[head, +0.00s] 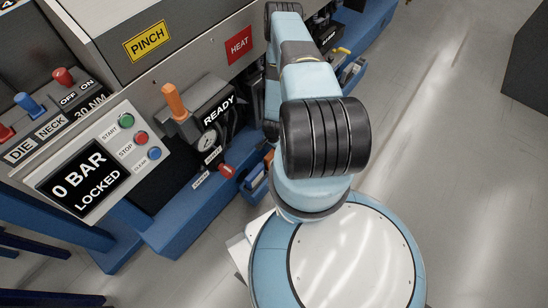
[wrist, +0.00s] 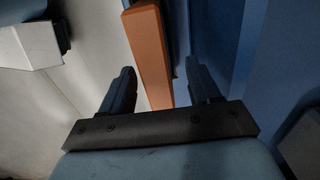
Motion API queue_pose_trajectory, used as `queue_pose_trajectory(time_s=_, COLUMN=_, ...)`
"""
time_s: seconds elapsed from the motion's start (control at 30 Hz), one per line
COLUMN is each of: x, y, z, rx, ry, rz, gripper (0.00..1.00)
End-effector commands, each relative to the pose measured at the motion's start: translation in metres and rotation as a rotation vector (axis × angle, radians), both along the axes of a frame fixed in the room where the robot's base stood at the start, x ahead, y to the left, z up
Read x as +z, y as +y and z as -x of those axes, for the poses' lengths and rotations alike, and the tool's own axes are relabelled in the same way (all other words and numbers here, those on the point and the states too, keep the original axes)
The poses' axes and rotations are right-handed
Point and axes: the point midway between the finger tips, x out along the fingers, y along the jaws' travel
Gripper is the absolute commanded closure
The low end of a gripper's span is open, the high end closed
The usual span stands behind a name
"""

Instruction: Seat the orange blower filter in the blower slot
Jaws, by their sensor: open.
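An orange bar (wrist: 150,55), which looks like the blower filter, runs down the middle of the wrist view. It stands beside a blue surface. My gripper (wrist: 160,68) is open, with one dark finger on each side of the orange bar as seen from the wrist. I cannot tell whether the fingers reach around it or stay short of it; no contact shows. In the head view my arm hides the gripper. A small orange patch (head: 268,157) shows beside the arm, but I cannot tell if it is the filter. I cannot make out the blower slot.
The machine with its control panel (head: 86,167), reading "0 BAR LOCKED", stands at the left. Blue frame beams (head: 185,222) run below. The grey floor (head: 455,130) at the right is clear.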

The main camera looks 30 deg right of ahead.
Motion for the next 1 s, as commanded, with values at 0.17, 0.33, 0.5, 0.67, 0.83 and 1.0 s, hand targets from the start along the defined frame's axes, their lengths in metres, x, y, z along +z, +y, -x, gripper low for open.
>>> queue_pose_trajectory(time_s=0.17, x=-0.024, y=0.006, z=0.004, rx=0.0, ry=0.001, rz=-0.001, gripper=0.38)
queue_pose_trajectory(time_s=0.33, x=-0.037, y=0.006, z=0.004, rx=0.0, ry=0.001, rz=-0.001, gripper=0.38)
queue_pose_trajectory(time_s=0.5, x=-0.039, y=0.005, z=0.004, rx=-0.001, ry=0.0, rz=0.0, gripper=0.38)
queue_pose_trajectory(time_s=0.67, x=-0.039, y=0.005, z=0.004, rx=-0.001, ry=0.0, rz=0.0, gripper=0.42)
queue_pose_trajectory(time_s=0.83, x=-0.039, y=0.005, z=0.004, rx=-0.001, ry=0.0, rz=0.0, gripper=0.58)
queue_pose_trajectory(time_s=1.0, x=-0.039, y=0.004, z=0.004, rx=-0.002, ry=0.0, rz=0.0, gripper=0.75)
